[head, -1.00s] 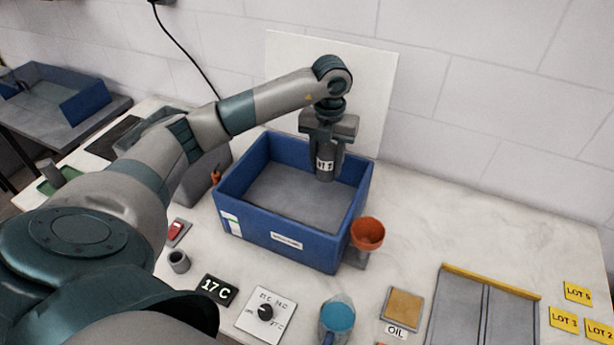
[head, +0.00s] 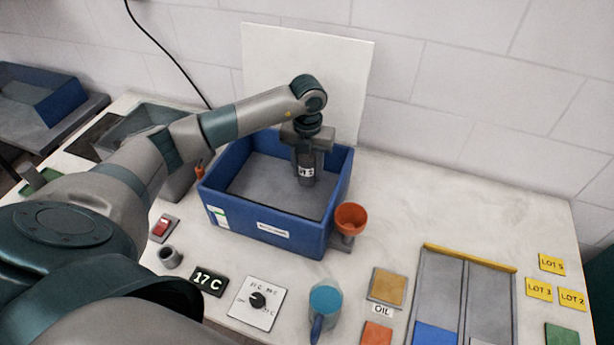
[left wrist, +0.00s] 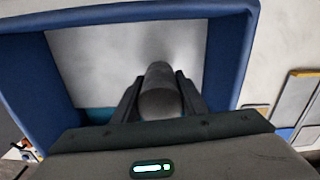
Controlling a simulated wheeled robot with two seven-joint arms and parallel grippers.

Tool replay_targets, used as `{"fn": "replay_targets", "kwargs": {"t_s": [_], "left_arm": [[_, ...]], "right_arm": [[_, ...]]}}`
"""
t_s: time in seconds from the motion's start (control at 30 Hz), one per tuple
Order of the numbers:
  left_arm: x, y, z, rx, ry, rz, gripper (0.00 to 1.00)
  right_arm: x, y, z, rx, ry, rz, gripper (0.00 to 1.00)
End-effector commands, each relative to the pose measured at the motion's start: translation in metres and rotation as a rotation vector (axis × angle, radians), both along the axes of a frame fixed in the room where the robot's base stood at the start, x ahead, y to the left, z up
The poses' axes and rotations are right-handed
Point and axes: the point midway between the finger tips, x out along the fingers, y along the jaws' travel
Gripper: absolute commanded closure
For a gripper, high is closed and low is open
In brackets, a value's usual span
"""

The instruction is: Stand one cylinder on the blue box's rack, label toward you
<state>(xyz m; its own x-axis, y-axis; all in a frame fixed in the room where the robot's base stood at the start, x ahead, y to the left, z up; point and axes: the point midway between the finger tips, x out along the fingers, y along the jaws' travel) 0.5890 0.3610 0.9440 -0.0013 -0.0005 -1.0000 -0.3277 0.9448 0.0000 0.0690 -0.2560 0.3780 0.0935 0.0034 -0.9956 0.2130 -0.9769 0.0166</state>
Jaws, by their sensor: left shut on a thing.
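The blue box (head: 270,229) stands on the white bench with its grey inner floor showing. My left gripper (head: 307,160) points down into the right part of the box, shut on a dark grey cylinder (head: 306,177). The cylinder is upright, and its white label with dark print faces the head camera. In the left wrist view the cylinder (left wrist: 159,92) sits between the two fingers over the box's pale floor. I cannot tell whether its lower end touches the floor. No separate rack can be made out in the box. My right gripper is not in view.
An orange funnel (head: 350,217) stands close to the box's right front corner. A white panel (head: 345,80) stands behind.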

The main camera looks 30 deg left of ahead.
Motion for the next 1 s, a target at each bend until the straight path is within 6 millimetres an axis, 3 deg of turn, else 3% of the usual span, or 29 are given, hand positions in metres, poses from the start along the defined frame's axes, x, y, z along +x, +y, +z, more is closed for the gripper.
{"fn": "replay_targets", "kwargs": {"t_s": [0.23, 0.57, 0.97, 1.0], "left_arm": [[0.0, 0.0, -0.004, 0.001, 0.001, 0.001, 0.98], [0.0, 0.0, -0.035, 0.0, 0.0, 0.0, 0.98], [0.0, 0.0, -0.04, 0.0, -0.001, 0.0, 0.98], [0.0, 0.0, -0.04, 0.0, 0.0, 0.0, 0.54]], "right_arm": [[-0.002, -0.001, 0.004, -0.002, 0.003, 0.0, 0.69], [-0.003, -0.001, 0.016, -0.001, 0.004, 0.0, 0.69], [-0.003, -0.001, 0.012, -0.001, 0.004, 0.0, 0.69], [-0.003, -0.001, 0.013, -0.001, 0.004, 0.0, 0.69]]}}
